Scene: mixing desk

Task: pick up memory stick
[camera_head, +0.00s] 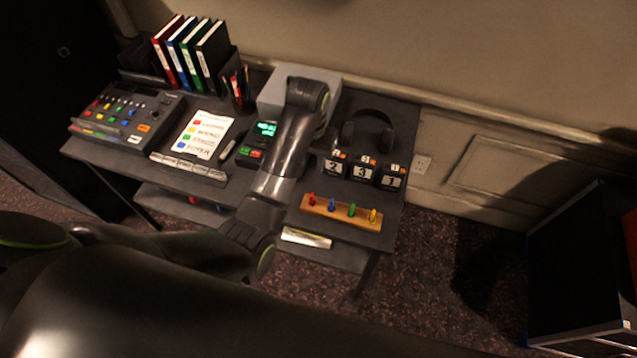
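Several small coloured sticks stand in a wooden holder (338,213) near the front right of the desk: a red one (312,199), a blue one (332,205), a green one (351,210) and a yellow one (372,216). They may be memory sticks, but they are too small to tell. My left arm reaches over the desk, to the left of the holder and apart from it in the picture. I cannot make out its gripper fingers or anything held. My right gripper is not in view.
A mixing console (128,112), a label sheet (204,134), a pen cup (241,96) and a device with a green display (262,133) are on the left. Headphones (369,125) lie behind numbered boxes (362,172). A dark cabinet (575,260) stands right.

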